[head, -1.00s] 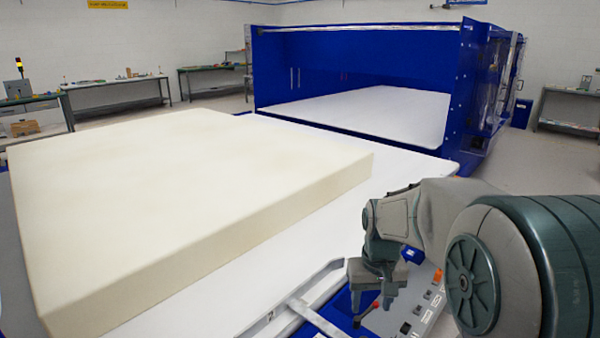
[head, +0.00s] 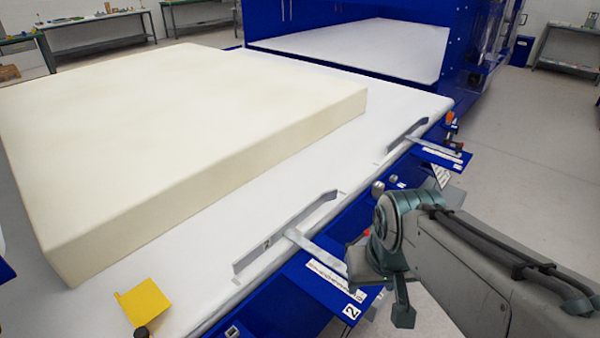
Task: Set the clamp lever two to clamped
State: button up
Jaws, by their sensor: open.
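The clamp marked 2 is in the head view. Its grey metal jaw bar (head: 284,236) lies along the near edge of the white bed, apart from the foam block (head: 200,130). A grey arm (head: 318,252) runs from the bar over a blue bracket (head: 325,287) with a scale and a "2" label. My gripper (head: 378,292) is open, pointing down at the outer end of this bracket. The lever of clamp two is not clearly visible; my gripper and wrist cover that end. I cannot tell whether the gripper touches it.
A second clamp (head: 407,136) with an orange-tipped handle (head: 449,118) sits farther along the edge. A yellow piece (head: 144,301) lies on the bed's near corner. The blue press opening (head: 350,54) is behind. Grey floor (head: 535,190) is free at right.

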aim_at(366, 232)
jog(key=z, duration=0.75)
jog(key=k, duration=0.65)
jog(key=z, duration=0.65)
jog(key=i, duration=0.95)
jog(key=u, duration=0.85)
jog(key=i, duration=0.4)
jog(key=u, duration=0.55)
